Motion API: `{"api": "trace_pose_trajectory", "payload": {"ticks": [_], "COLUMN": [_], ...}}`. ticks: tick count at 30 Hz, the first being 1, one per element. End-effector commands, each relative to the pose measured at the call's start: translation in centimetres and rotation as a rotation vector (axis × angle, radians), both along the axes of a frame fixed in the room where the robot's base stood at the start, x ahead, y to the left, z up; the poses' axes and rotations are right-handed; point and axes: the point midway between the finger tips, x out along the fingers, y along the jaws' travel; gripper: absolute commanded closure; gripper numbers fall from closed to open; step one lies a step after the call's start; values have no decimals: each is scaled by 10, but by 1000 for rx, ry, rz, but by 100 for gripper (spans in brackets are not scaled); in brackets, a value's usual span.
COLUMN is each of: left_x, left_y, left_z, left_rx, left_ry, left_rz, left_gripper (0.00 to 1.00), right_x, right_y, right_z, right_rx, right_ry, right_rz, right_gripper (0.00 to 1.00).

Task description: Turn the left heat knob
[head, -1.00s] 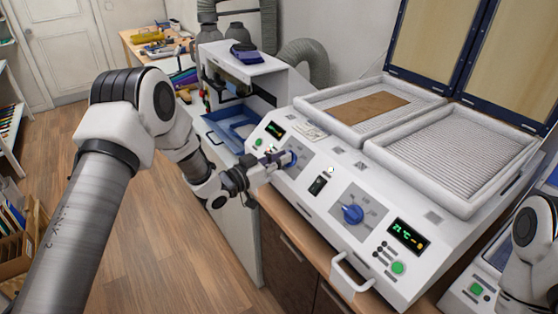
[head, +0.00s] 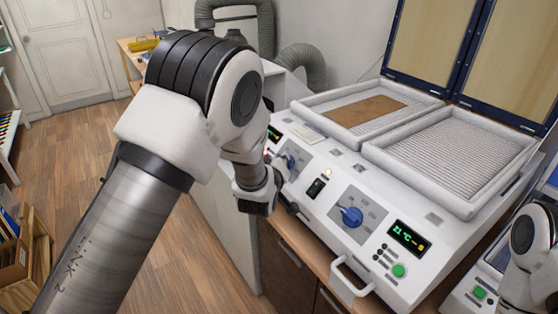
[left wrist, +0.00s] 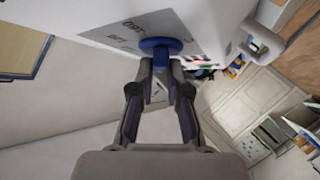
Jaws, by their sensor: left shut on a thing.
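The left heat knob (head: 290,160) is a blue dial on the sloped white front panel of the heating machine (head: 329,206). In the head view it is partly hidden by my left gripper (head: 282,164). In the left wrist view the blue knob (left wrist: 160,44) lies between the tips of my left gripper (left wrist: 159,68), which is shut on it. Printed marks lie around the knob on a grey plate. My right arm shows at the right edge of the head view, but its gripper is out of view.
A second blue knob (head: 351,216) and a green-lit display (head: 408,238) reading about 21 °C sit on the right of the panel. A black switch (head: 315,188) is between the knobs. A white handle (head: 350,279) sticks out in front.

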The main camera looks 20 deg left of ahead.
Motion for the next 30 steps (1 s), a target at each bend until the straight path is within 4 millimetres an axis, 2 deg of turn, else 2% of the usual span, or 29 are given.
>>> {"api": "trace_pose_trajectory", "payload": {"ticks": [9,18,30], "left_x": [2,3,3], "left_y": [-4,-4,-4], "left_z": [6,6,3], "left_rx": [-149,-242,-276], "left_ry": [116,188,216], "left_rz": [207,337,388], "left_gripper": [100,100,100], "right_x": [0,0,0], "right_y": [0,0,0], "right_z": [22,39,44], "right_rx": [0,0,0], "right_ry": [0,0,0], "right_rz": [0,0,0], "right_gripper": [0,0,0]}}
